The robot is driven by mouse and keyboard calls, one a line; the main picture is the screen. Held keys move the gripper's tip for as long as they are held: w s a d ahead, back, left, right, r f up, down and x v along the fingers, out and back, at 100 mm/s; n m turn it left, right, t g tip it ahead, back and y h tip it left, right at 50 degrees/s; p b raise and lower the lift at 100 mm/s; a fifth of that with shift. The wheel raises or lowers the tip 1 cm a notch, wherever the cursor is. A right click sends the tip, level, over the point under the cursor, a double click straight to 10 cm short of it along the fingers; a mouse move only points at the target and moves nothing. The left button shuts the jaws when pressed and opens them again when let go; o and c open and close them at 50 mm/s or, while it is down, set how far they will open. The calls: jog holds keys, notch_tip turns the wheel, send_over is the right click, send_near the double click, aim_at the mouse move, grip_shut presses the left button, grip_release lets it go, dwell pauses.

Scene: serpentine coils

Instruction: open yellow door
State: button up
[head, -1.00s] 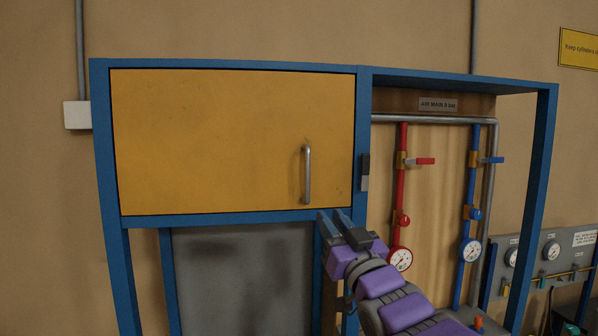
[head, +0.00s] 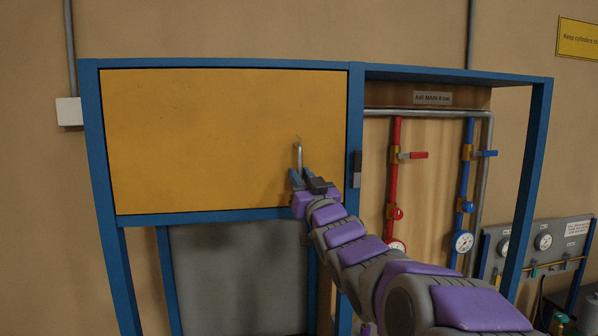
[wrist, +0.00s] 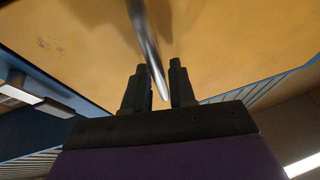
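The yellow door (head: 200,135) is closed, flush in its blue frame, at the left of the head view. It also fills the upper part of the wrist view (wrist: 230,40). Its vertical metal handle (head: 298,156) is near the door's right side; the lower part is hidden behind my gripper. My gripper (head: 305,178) is at the handle's lower part. In the wrist view the fingers (wrist: 164,85) are apart, and the handle (wrist: 147,45) runs down to the gap between them. I cannot tell whether either finger touches it.
A dark latch-like block (head: 357,168) sits on the blue post right of the door. Further right are red (head: 393,180) and blue (head: 465,180) pipes with valves and gauges. A grey panel (head: 240,275) is below the door.

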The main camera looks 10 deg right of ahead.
jog(key=shift+w+d, duration=0.1)
jog(key=shift+w, duration=0.65)
jog(key=shift+r, duration=0.35)
jog(key=shift+w+a, duration=0.1)
jog(key=shift+a, duration=0.2)
jog(key=shift+d, duration=0.15)
grip_shut()
